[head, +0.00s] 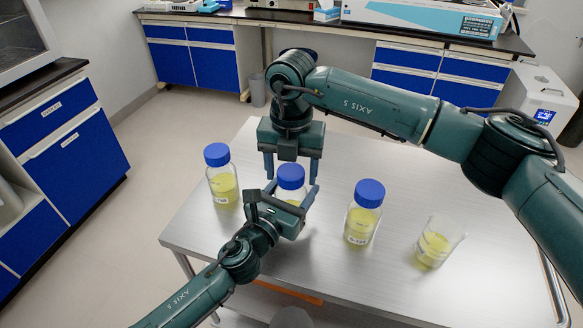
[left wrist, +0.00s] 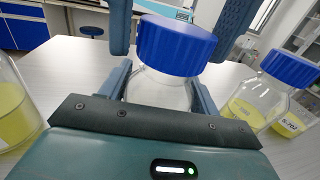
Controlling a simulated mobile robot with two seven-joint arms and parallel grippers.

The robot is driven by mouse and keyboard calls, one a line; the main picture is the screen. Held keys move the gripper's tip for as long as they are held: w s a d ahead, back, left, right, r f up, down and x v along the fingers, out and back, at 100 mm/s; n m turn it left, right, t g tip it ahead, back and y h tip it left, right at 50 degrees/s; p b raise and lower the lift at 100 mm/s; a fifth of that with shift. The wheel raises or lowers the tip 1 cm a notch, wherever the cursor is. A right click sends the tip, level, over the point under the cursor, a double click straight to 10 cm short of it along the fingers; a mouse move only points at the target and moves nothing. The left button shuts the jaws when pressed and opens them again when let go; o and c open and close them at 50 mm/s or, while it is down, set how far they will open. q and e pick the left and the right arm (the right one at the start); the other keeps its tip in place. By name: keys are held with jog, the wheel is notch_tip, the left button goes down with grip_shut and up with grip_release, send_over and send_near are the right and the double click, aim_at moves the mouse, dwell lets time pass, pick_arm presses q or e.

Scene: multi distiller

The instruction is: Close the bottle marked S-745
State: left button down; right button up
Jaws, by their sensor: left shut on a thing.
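Three clear bottles with yellow liquid and blue caps stand in a row on the table. My left gripper (head: 290,193) is shut on the middle bottle (left wrist: 160,90), with its fingers on both sides below the blue cap (head: 291,176). The cap (left wrist: 175,45) sits on top of that bottle; whether it is screwed tight I cannot tell. The middle bottle's label is hidden, so I cannot read S-745 on it. My right gripper (head: 290,168) points down over the cap, its fingers apart on either side of it. They look clear of the cap's sides.
Another capped bottle (head: 222,180) stands to the left and one (head: 361,218) to the right; their labels are too small to read surely. An open beaker (head: 436,243) with yellow liquid stands farther right. The metal table (head: 335,275) is clear in front.

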jog(key=shift+o, duration=0.6)
jog(key=shift+r, duration=0.1)
pick_arm(q)
jog(key=shift+s+d, duration=0.1)
pick_arm(e)
notch_tip(320, 180, up, 12)
pick_arm(q)
jog(key=shift+c, duration=1.4)
grip_release()
